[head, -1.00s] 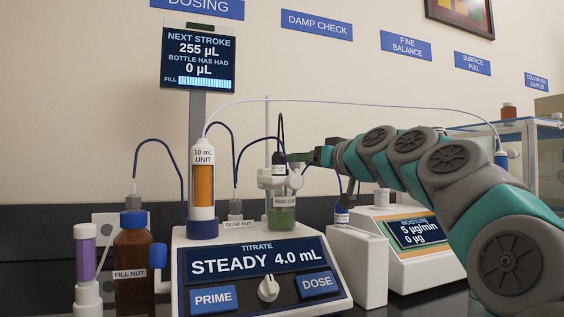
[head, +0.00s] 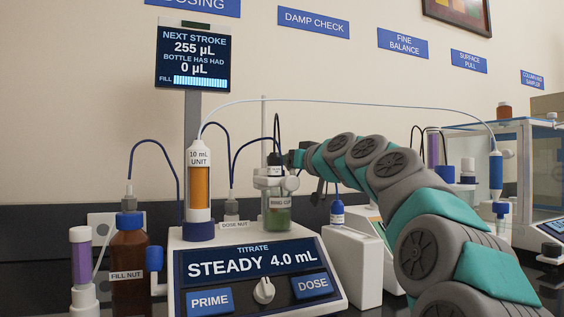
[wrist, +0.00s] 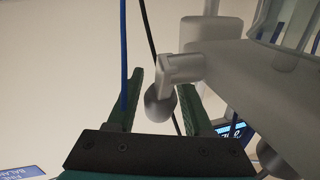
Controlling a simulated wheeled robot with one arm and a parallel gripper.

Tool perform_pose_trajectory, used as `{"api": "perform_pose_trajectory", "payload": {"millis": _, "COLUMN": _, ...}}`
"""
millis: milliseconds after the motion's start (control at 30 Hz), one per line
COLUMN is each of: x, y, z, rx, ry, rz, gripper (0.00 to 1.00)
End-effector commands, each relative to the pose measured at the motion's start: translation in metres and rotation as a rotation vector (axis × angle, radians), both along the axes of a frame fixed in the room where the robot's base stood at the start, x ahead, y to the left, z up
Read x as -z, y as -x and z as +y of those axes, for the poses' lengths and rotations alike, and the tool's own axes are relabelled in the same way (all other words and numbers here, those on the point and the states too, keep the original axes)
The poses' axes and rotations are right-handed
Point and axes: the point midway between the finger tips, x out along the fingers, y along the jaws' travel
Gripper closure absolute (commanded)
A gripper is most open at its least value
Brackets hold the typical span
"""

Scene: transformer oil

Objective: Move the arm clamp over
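The likely arm clamp is a pale white fitting (head: 275,181) on the upright rod behind the dosing unit, just above the ring cup (head: 277,213) with green liquid. In the wrist view a pale grey clamp arm (wrist: 181,68) ends in a rounded knob (wrist: 159,110). My gripper (wrist: 162,84) has its two green fingers apart. The knob appears between them with gaps on both sides; whether it lies within their reach I cannot tell. In the head view my gripper (head: 291,159) is beside the rod above the cup, its fingertips small and partly hidden.
The dosing unit (head: 255,272) stands in front, with a 10 mL cylinder (head: 200,190) and brown bottle (head: 129,265) at left. Thin tubes arch above and near the gripper. A white block (head: 352,265) and a glass-walled balance (head: 545,170) stand to the right.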

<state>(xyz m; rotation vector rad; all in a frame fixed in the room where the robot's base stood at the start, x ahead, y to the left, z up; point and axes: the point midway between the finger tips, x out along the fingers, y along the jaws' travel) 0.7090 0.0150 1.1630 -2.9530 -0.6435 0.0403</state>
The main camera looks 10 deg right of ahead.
Motion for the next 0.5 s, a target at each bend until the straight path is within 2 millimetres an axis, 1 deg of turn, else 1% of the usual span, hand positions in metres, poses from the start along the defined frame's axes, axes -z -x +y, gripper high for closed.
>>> {"api": "perform_pose_trajectory", "payload": {"millis": 33, "x": 0.0000, "y": 0.0001, "z": 0.0000, "rx": 0.000, "ry": 0.000, "rz": 0.000, "gripper": 0.55}}
{"api": "perform_pose_trajectory", "payload": {"millis": 67, "x": 0.0000, "y": 0.0001, "z": 0.0000, "rx": 0.000, "ry": 0.000, "rz": 0.000, "gripper": 0.59}}
{"api": "perform_pose_trajectory", "payload": {"millis": 433, "x": -0.0001, "y": 0.0002, "z": -0.0001, "rx": 0.000, "ry": 0.000, "rz": 0.000, "gripper": 1.00}}
{"api": "perform_pose_trajectory", "payload": {"millis": 500, "x": -0.0001, "y": 0.0003, "z": 0.0000, "rx": 0.000, "ry": 0.000, "rz": 0.000, "gripper": 1.00}}
